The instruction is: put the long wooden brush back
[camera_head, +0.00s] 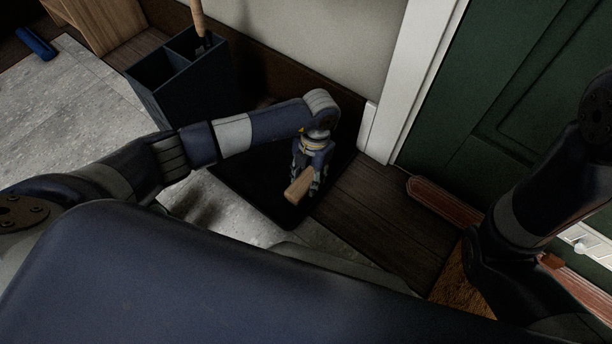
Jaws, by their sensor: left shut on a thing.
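My left gripper (308,178) points down over the black mat and is shut on a light wooden piece, which I take to be the long wooden brush (298,188). Only a short blunt part of it shows, pointing down and left; the rest is hidden by the gripper or by the viewing angle. A dark blue-grey divided holder (165,98) stands at the upper left, behind my left forearm. A wooden handle (198,18) stands upright in its rear right compartment. The front left compartment looks empty. My right arm is at the right edge, its gripper out of view.
The black mat (245,190) lies under my left gripper. A green door (500,110) with white trim (415,75) closes off the right. A reddish wooden strip (440,200) lies by the door. A blue object (36,43) and a wooden piece of furniture (105,22) are at the upper left.

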